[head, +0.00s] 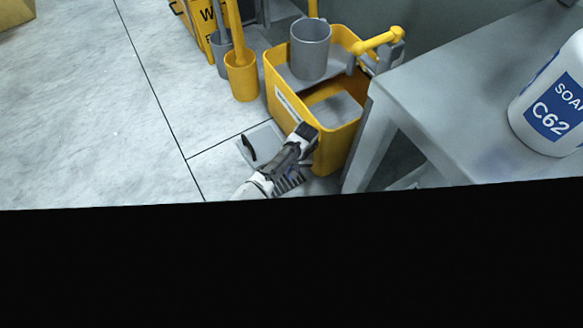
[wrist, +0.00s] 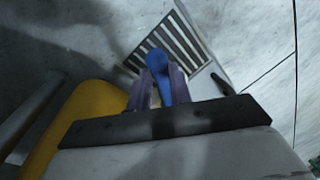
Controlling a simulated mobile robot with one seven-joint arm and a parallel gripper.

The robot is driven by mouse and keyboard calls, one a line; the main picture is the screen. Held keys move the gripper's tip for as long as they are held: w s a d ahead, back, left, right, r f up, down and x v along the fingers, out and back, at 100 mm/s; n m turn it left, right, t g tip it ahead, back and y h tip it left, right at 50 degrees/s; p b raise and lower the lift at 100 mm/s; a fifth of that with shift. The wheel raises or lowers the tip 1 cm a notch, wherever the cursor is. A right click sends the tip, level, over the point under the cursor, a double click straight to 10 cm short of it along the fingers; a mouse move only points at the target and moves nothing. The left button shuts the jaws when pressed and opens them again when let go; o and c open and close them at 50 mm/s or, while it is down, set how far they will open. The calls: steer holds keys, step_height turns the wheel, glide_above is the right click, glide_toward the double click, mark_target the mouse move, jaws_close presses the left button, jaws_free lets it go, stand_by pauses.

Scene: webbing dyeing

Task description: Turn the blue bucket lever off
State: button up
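A blue lever (wrist: 157,62) with a rounded end shows in the wrist view, between the two fingers of my gripper (wrist: 158,88). The fingers stand apart on either side of it, with a narrow light gap on its left; contact on the right is unclear. In the head view my gripper (head: 284,168) is low beside the near left side of the yellow mop bucket (head: 338,142), and the lever is mostly hidden there. The bucket's yellow wall (wrist: 75,115) is left of the fingers in the wrist view. No blue bucket shows.
A slatted floor grate (wrist: 172,42) lies beyond the fingers. A grey table (head: 450,95) with a soap bottle (head: 553,105) stands to the right. A yellow cup (head: 242,78) and a wet-floor sign (head: 200,25) stand behind.

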steer(key=o, duration=0.3)
steer(key=shift+o, duration=0.2)
step_height(320, 180, up, 20)
steer(key=p, duration=0.6)
steer(key=shift+c, duration=0.3)
